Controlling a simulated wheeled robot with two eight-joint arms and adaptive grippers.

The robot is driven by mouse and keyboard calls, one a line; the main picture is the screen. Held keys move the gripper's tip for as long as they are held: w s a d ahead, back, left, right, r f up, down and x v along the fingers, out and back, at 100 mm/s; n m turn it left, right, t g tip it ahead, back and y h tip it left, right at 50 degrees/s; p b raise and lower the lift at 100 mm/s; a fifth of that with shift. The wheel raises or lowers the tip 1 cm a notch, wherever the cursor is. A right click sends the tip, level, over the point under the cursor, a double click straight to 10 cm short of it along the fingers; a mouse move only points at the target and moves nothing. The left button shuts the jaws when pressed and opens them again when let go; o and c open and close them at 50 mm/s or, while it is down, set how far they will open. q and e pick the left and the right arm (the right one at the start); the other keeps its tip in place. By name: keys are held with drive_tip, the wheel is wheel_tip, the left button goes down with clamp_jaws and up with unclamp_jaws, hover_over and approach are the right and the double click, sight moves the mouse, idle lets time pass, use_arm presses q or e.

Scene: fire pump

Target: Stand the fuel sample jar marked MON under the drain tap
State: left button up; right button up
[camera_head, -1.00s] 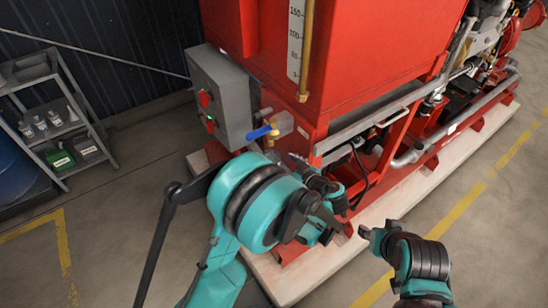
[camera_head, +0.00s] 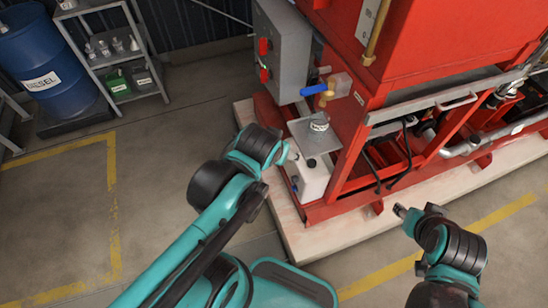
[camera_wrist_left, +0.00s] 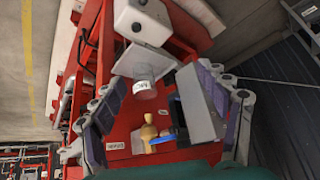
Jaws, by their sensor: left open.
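A small clear jar (camera_head: 320,122) with a white label stands upright on a grey plate (camera_head: 305,137) under the brass drain tap (camera_head: 325,99) with its blue handle (camera_head: 313,90). The label is too small to read in the head view; in the left wrist view the jar (camera_wrist_left: 145,86) shows upside down, its lettering unclear. The tap (camera_wrist_left: 148,132) also shows there. My left gripper (camera_head: 284,152) is open, left of the jar and apart from it. My right gripper (camera_head: 401,211) is at lower right, away from the jar; its finger gap is unclear.
A grey control box (camera_head: 283,50) with red switches is beside the tap on the red frame. A white container (camera_head: 312,178) sits below the plate. A rack (camera_head: 118,58) with several jars and a blue diesel drum (camera_head: 45,60) stand at far left. Floor between is clear.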

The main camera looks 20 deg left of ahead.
use_arm(q)
drive_tip(key=s, duration=0.2)
drive_tip(key=s+m+h, duration=0.1)
drive_tip(key=shift+d+t, duration=0.3)
drive_tip(key=shift+t, duration=0.1)
drive_tip(key=shift+f, duration=0.1)
idle(1.9)
